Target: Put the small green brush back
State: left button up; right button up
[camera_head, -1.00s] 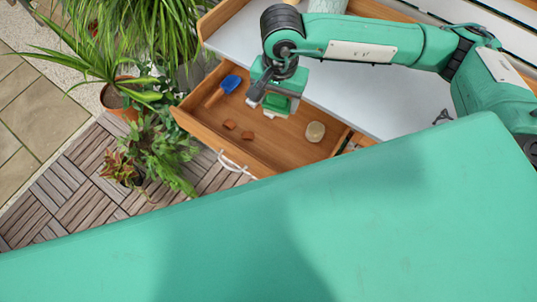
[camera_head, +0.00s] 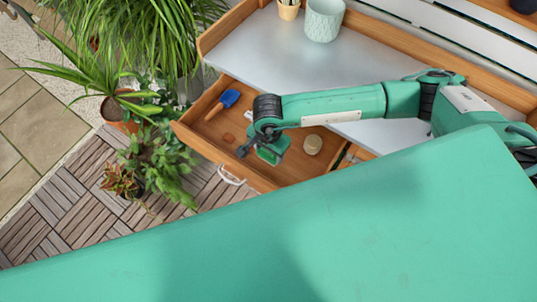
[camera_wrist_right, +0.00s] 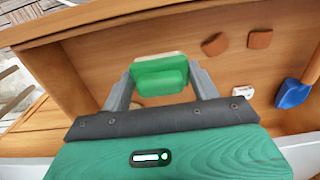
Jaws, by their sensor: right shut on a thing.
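The small green brush (camera_wrist_right: 160,75) shows in the right wrist view, with a green back and a pale edge along its far side. My right gripper (camera_head: 266,153) is shut on it, one finger on each side. In the head view the gripper and brush are over the open wooden drawer (camera_head: 215,153), near its front wall. I cannot tell whether the brush touches the drawer floor. My left gripper is not in view.
The drawer holds a blue trowel (camera_head: 228,98), a round pale disc (camera_head: 313,144), brown pieces (camera_wrist_right: 260,38) and a small white item (camera_wrist_right: 243,92). A patterned pot (camera_head: 324,18) stands on the bench top (camera_head: 250,60). Potted plants stand left of the drawer.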

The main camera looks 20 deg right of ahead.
aim_at(268, 159)
notch_tip(268, 159, down, 5)
jog(key=shift+r+p, duration=0.2)
jog(key=shift+p, duration=0.3)
jog(key=shift+f, duration=0.2)
jog(key=shift+f+b, duration=0.2)
jog(key=shift+b, duration=0.1)
jog(key=o, duration=0.9)
jog(key=shift+o, duration=0.2)
jog(key=shift+r, duration=0.1)
